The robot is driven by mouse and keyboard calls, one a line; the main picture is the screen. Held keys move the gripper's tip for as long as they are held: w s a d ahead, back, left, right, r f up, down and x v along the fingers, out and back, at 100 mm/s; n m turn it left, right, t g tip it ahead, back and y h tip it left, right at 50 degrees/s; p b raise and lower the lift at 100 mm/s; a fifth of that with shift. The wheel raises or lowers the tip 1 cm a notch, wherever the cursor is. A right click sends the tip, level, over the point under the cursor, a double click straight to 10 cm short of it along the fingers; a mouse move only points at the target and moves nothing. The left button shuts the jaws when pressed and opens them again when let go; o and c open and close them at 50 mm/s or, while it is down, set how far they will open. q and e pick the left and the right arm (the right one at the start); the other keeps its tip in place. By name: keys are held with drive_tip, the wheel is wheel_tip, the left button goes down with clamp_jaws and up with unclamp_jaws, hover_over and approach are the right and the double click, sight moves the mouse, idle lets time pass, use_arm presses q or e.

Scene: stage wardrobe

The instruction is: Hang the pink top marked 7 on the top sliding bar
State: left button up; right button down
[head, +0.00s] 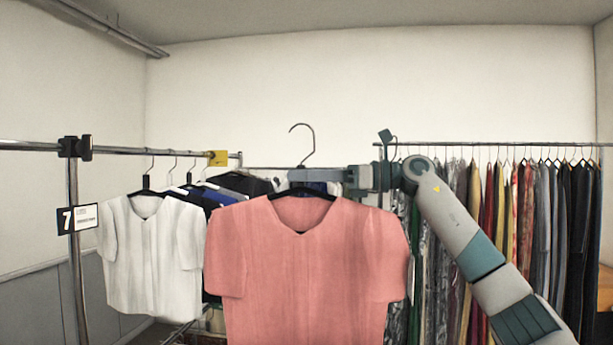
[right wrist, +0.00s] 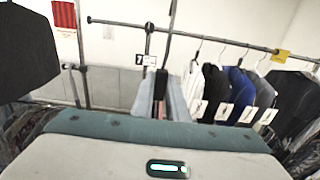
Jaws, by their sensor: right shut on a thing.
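The pink top (head: 305,268) hangs from a black hanger with a metal hook (head: 304,145) in the middle of the head view. My right gripper (head: 300,176) is shut on the hanger's neck, just above the collar, and the hook stands free above it. The rail (head: 120,150) at the left has a post with a sign marked 7 (head: 77,218); the rail also shows in the right wrist view (right wrist: 210,37). My left gripper is out of view.
A white top (head: 150,255) and several darker garments hang from the left rail, near a yellow tag (head: 218,158). A dark clamp (head: 75,147) joins rail and post. A full rack of clothes (head: 540,215) stands at the right. The rail between clamp and white top looks bare.

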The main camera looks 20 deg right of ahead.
drive_tip(key=s+a+b, duration=0.6)
drive_tip(key=s+a, duration=0.3)
drive_tip(key=s, duration=0.4)
drive_tip(key=s+a+b, duration=0.6)
drive_tip(key=s+a, duration=0.2)
drive_tip(key=s, duration=0.4)
drive_tip(key=p+x, duration=0.8)
drive_tip(key=x, duration=4)
drive_tip(key=shift+w+d, duration=0.1)
drive_tip(key=shift+w, duration=0.05)
idle(0.3)
